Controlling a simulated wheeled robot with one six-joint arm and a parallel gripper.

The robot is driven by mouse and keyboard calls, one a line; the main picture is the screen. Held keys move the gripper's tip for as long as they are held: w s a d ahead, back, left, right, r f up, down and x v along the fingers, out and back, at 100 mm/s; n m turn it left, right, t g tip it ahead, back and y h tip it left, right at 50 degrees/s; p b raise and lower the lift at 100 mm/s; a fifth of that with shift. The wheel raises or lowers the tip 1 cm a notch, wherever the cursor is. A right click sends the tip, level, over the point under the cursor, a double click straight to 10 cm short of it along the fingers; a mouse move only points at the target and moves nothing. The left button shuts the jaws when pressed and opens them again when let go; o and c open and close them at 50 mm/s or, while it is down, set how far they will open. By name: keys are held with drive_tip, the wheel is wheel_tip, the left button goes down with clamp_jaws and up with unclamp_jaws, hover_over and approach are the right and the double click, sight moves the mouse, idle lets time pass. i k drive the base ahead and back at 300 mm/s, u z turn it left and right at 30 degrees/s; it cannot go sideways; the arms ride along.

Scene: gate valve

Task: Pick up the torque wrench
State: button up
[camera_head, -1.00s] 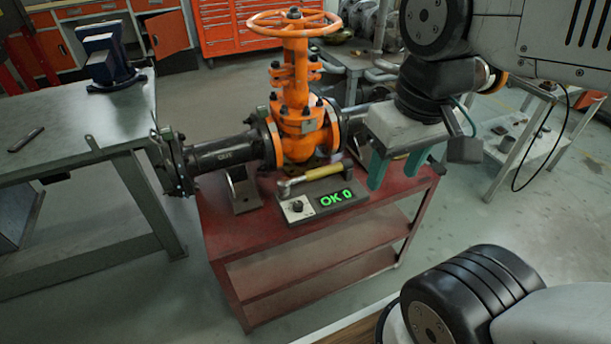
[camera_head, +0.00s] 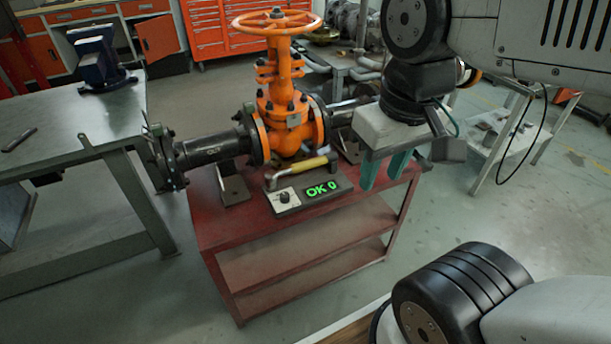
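The torque wrench (camera_head: 305,165) lies along the back of a small grey device, with its yellow grip to the right and its metal head to the left. The device (camera_head: 311,191) has a knob and a green display reading "OK 0", and sits on the red cart's top (camera_head: 215,215). My gripper (camera_head: 384,172) hangs to the right of the wrench, green fingers pointing down, with a gap between them. It is open and holds nothing that I can see. The wrench is clear of the fingers.
An orange gate valve (camera_head: 290,118) with a handwheel and black pipe stands on the cart just behind the wrench. A grey workbench (camera_head: 60,125) with a blue vise (camera_head: 98,58) is at the left. A light side table (camera_head: 510,155) stands at the right.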

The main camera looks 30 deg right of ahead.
sight(270, 176)
drive_tip(key=z, duration=0.35)
drive_tip(key=k, duration=0.15)
drive_tip(key=u, duration=0.9)
drive_tip(key=i, duration=1)
drive_tip(key=z, duration=0.15)
